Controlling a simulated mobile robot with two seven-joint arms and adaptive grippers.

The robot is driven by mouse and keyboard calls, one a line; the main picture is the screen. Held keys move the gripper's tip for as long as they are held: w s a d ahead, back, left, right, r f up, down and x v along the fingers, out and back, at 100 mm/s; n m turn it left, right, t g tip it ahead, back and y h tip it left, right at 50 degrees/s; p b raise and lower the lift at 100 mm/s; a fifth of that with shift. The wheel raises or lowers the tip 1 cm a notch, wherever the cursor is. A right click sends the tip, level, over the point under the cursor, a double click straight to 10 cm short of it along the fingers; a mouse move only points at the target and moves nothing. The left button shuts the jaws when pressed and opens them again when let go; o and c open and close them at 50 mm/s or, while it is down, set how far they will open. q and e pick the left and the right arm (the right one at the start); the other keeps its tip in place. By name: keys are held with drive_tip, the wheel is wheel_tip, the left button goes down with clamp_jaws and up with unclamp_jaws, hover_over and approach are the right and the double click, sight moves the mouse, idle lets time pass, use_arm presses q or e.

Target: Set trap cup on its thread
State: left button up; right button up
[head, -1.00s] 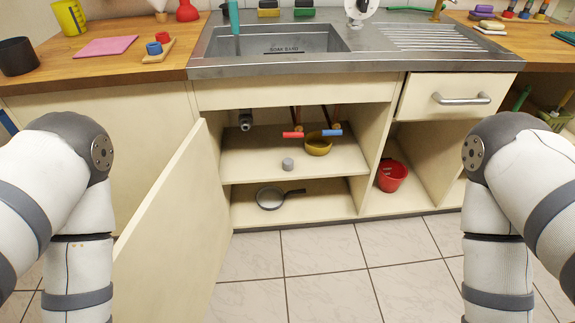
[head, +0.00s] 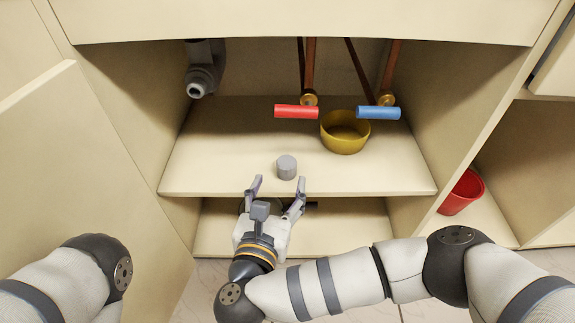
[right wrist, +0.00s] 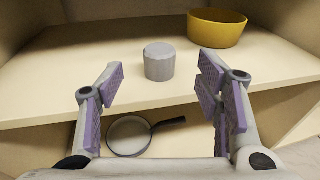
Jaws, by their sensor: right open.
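The trap cup (head: 287,167) is a small grey cylinder standing near the front edge of the upper cabinet shelf. It also shows in the right wrist view (right wrist: 159,62), straight ahead between the fingers. The grey drain pipe (head: 201,82) hangs at the back left of the cabinet; its open lower end with the thread (head: 197,89) faces down and forward. My right gripper (head: 277,187) is open and empty, just in front of the cup and not touching it. In the right wrist view its padded fingers (right wrist: 159,90) are spread wide. My left gripper is out of view.
A yellow bowl (head: 345,133) stands right of the cup. Red (head: 296,111) and blue (head: 378,112) valve handles hang above the shelf. A pan (right wrist: 129,135) lies on the lower shelf. The open cabinet door (head: 85,180) is at left. A red bucket (head: 462,192) stands at right.

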sight(284, 169)
drive_tip(key=b+x, duration=0.1)
drive_tip(key=x, duration=0.4)
drive_tip(key=b+x, duration=0.1)
drive_tip(key=x, duration=0.2)
drive_tip(key=shift+w+f+b, duration=0.15)
drive_tip(key=shift+f+b, duration=0.2)
drive_tip(key=shift+w, duration=0.15)
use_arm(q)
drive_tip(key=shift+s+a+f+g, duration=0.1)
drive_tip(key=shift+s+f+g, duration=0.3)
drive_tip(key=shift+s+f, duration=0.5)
use_arm(e)
drive_tip(key=shift+r, duration=0.1)
drive_tip(key=c, duration=1.2)
